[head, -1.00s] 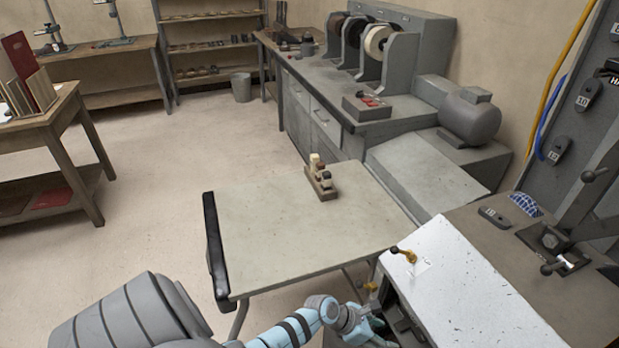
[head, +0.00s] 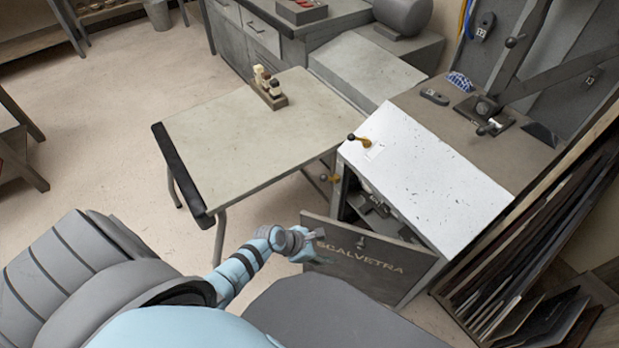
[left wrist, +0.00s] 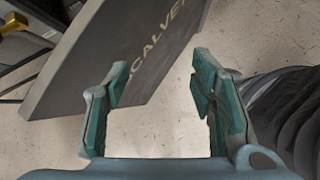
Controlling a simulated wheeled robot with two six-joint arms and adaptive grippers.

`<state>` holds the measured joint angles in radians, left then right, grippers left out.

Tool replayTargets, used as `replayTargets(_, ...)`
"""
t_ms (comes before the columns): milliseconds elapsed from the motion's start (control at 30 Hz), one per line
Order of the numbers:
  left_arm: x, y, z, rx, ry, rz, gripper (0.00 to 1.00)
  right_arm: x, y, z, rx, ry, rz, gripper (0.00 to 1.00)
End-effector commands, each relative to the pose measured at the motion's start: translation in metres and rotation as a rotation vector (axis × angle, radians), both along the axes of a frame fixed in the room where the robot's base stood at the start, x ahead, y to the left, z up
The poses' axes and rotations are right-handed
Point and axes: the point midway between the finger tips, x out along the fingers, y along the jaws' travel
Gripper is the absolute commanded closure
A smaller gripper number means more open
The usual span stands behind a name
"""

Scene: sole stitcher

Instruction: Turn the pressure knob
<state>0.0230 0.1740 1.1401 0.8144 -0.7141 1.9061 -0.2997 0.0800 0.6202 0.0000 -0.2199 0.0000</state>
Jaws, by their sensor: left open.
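The machine with the white top (head: 430,175) stands right of the centre in the head view. A brass lever with a black ball (head: 362,141) sits on its top left corner, and a second brass lever (head: 330,178) is lower on its side. I cannot tell which is the pressure knob. A dark panel lettered SCALVETRA (head: 365,262) hangs open at the front; it also shows in the left wrist view (left wrist: 110,55). My left gripper (head: 318,248) is open and empty by the panel's left end, its fingers apart below the panel edge in the left wrist view (left wrist: 160,80). My right gripper is out of view.
A table (head: 225,135) with a small wooden block holder (head: 268,88) stands left of the machine. Dark sheets (head: 540,230) are stacked at the right. A brass part (left wrist: 12,22) shows at the wrist view's top left. Floor is clear at left.

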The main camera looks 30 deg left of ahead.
Motion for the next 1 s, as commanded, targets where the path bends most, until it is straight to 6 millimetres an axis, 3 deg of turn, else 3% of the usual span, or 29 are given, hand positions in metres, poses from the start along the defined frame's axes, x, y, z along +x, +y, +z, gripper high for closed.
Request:
replayTargets(300, -0.036, 0.013, -0.041, 0.212, -0.01, -0.199, 0.49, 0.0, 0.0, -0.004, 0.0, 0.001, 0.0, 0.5)
replayTargets(867, -0.04, 0.014, -0.044, 0.234, -0.013, -0.224, 0.49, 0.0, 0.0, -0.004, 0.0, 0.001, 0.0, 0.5)
replayTargets(1000, -0.036, 0.018, -0.043, 0.334, -0.077, -0.355, 0.49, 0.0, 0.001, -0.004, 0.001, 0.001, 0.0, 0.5)
